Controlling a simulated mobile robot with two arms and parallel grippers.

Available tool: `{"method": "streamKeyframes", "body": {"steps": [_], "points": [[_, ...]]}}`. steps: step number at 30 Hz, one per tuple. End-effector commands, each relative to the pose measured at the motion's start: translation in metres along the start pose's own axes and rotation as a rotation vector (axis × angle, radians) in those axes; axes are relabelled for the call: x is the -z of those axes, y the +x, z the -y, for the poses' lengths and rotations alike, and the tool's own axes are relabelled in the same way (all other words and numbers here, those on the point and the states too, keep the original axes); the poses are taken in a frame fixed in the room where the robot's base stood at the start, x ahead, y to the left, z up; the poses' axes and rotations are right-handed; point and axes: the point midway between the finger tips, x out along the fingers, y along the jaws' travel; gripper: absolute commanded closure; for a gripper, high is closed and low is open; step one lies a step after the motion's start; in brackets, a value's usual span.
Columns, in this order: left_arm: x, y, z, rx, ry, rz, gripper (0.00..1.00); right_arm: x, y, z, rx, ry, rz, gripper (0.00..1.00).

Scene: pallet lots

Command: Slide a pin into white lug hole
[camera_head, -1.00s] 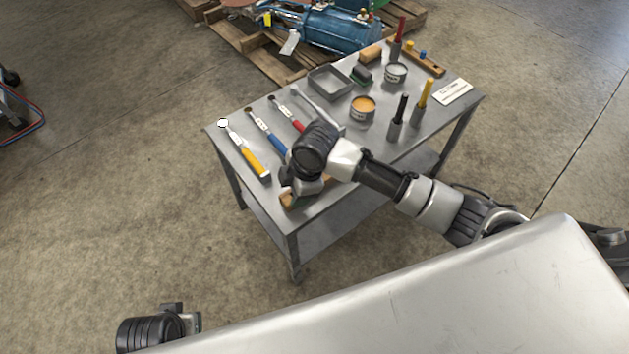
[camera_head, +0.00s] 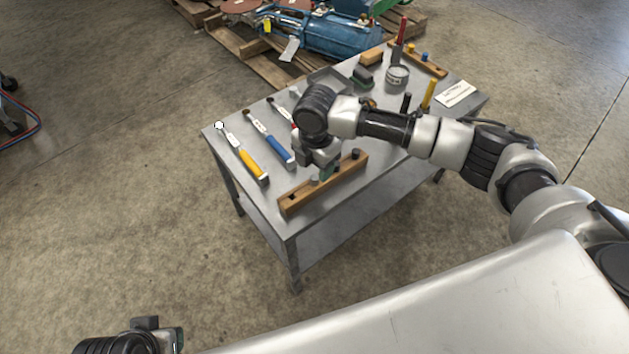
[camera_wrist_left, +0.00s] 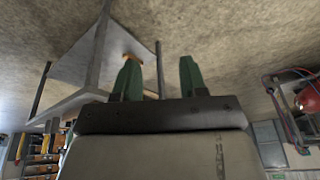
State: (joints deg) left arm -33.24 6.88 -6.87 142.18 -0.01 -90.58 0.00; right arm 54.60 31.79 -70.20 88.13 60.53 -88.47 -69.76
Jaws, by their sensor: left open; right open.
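A tool with a white ring-shaped end (camera_head: 219,126) and a yellow handle (camera_head: 250,164) lies at the table's left edge. I cannot make out a hole in the white end. A wooden rack (camera_head: 296,201) lies along the near edge, with a grey pin (camera_head: 315,181) and a dark pin (camera_head: 356,154) in it. My right gripper (camera_head: 326,172) is over the rack's middle, pointing down, open, beside the grey pin; its fingertips are partly hidden. My left gripper (camera_wrist_left: 158,76) is open and empty in the left wrist view, away from the table.
A blue-handled tool (camera_head: 277,151) lies beside the yellow one. My right arm covers part of the table, including most of an orange-filled tin. A grey tin (camera_head: 397,78), a card (camera_head: 456,94) and another wooden rack (camera_head: 424,62) stand farther back. A pallet (camera_head: 236,51) with blue machinery is behind.

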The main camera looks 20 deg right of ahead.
Motion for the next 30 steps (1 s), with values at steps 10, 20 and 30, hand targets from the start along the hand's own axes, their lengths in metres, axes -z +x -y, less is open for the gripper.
{"method": "streamKeyframes", "body": {"steps": [10,20,30], "points": [[0.022,0.016,-0.004,-0.007,0.005,-0.148,0.57,0.001,0.044,-0.002,0.001,0.000,0.001,0.47],[0.026,0.015,-0.004,-0.008,0.006,-0.171,0.57,0.001,0.045,-0.002,0.000,-0.001,0.001,0.53],[0.025,0.015,-0.004,-0.008,0.006,-0.170,0.57,0.001,0.044,-0.002,0.000,-0.001,0.000,1.00]]}}
